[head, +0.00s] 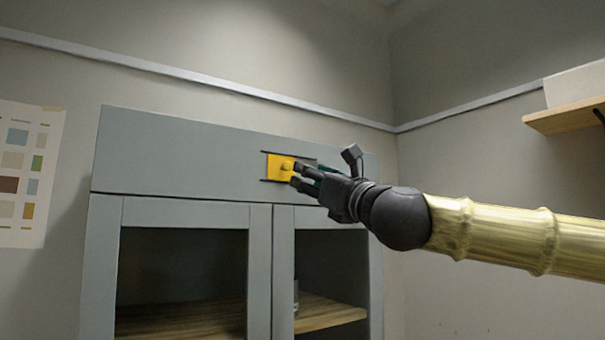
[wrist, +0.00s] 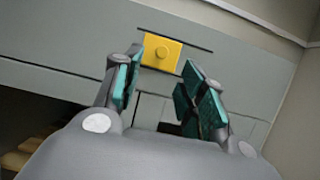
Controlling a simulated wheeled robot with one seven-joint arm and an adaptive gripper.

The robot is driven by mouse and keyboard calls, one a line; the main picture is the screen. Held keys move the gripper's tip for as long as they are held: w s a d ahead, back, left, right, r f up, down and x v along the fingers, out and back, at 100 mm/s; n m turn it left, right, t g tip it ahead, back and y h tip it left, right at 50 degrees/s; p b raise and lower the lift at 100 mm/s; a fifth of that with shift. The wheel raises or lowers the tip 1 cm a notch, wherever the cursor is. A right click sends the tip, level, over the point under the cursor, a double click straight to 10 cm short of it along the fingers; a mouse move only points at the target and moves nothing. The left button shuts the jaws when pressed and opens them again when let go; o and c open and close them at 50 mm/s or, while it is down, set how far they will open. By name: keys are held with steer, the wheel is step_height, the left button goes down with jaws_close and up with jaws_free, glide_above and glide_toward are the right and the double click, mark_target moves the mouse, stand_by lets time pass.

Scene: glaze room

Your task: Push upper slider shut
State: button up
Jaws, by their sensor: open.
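The upper slider is a small yellow plate (head: 277,167) with a round yellow knob (head: 286,168), set between two dark rails on the grey upper panel (head: 180,155) of a cabinet. In the head view it sits at the left end of the rails, and my gripper hides part of the track to its right. My gripper (head: 299,174) is just right of the knob. In the wrist view the yellow plate (wrist: 161,54) shows beyond and between the two teal-padded fingers of my gripper (wrist: 160,75). The fingers are apart and hold nothing. I cannot tell whether a finger touches the knob.
Below the panel are two grey-framed cabinet doors (head: 262,270) with dark openings and wooden shelves (head: 180,318). A colour chart (head: 27,172) hangs on the left wall. A wooden wall shelf (head: 566,117) juts out at the right. The space before the panel's left part is clear.

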steer(key=shift+v, duration=1.3)
